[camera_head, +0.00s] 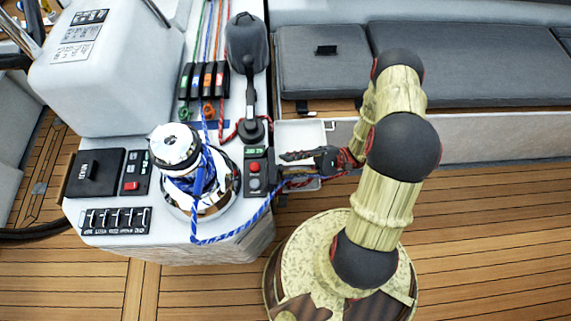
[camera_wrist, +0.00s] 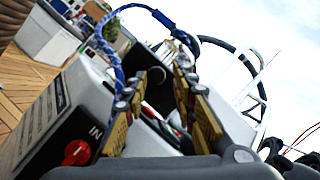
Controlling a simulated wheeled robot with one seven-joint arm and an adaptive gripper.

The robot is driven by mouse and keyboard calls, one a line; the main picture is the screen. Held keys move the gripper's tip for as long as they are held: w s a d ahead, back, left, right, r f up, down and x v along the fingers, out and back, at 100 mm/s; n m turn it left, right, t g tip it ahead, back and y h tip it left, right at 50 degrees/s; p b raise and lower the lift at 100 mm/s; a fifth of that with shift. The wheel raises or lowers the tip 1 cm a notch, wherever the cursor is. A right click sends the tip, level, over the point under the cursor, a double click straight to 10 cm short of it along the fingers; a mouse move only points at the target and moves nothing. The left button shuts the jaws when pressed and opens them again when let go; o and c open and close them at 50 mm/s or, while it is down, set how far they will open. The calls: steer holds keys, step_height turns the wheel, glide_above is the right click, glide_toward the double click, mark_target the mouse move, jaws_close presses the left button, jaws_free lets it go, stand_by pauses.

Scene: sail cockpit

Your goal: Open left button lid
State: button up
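Two small dark button panels show on the white console in the head view. The left panel (camera_head: 136,172) has a green-lit display and a red button; the right panel (camera_head: 255,171) has a green display with a red and a grey button. I cannot make out a separate lid on either. My gripper (camera_head: 286,158) is just right of the right panel, fingers pointing left. In the wrist view my gripper (camera_wrist: 158,78) is open, with fingers apart and nothing held. A red knob (camera_wrist: 77,152) beside the letters "IN" shows left of the fingers there.
A chrome winch (camera_head: 176,150) with a blue rope (camera_head: 232,232) stands between the panels, and the rope runs toward my gripper. A black lever (camera_head: 250,95) rises behind the right panel. A black box (camera_head: 96,172) and a switch row (camera_head: 115,220) lie at the left.

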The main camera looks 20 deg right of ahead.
steer(key=v, duration=1)
steer(key=shift+r, duration=0.1)
steer(key=shift+c, duration=0.4)
